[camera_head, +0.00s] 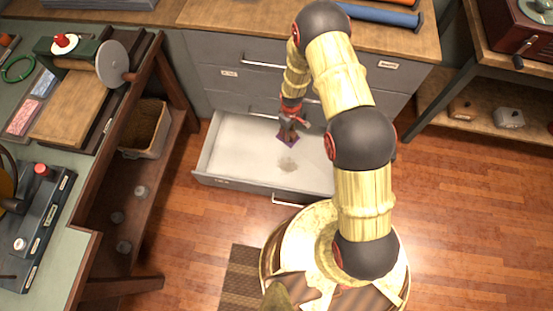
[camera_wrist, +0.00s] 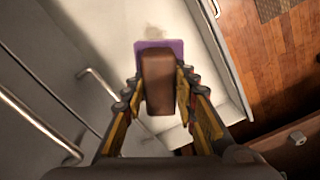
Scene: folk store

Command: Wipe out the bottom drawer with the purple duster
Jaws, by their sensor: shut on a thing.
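The bottom drawer (camera_head: 240,160) is pulled open from the grey cabinet, with a pale interior. My gripper (camera_head: 292,124) is inside the drawer area and shut on the purple duster (camera_head: 287,139). In the wrist view my gripper (camera_wrist: 160,88) has a finger on each side of the duster's brown block handle, and the purple pad of the duster (camera_wrist: 178,47) shows beyond it. A greyish-brown dirt smudge (camera_head: 288,164) lies on the drawer floor in front of the duster. It also shows in the wrist view (camera_wrist: 155,32). I cannot tell whether the pad touches the floor. My arm hides the drawer's right part.
The closed upper drawers have bar handles (camera_head: 262,64) above the open drawer. A workbench (camera_head: 85,215) with tools stands at the left, with a wooden bin (camera_head: 146,128) beneath it. A table with a low shelf (camera_head: 480,115) stands at the right. Wooden floor (camera_head: 190,240) lies clear in front.

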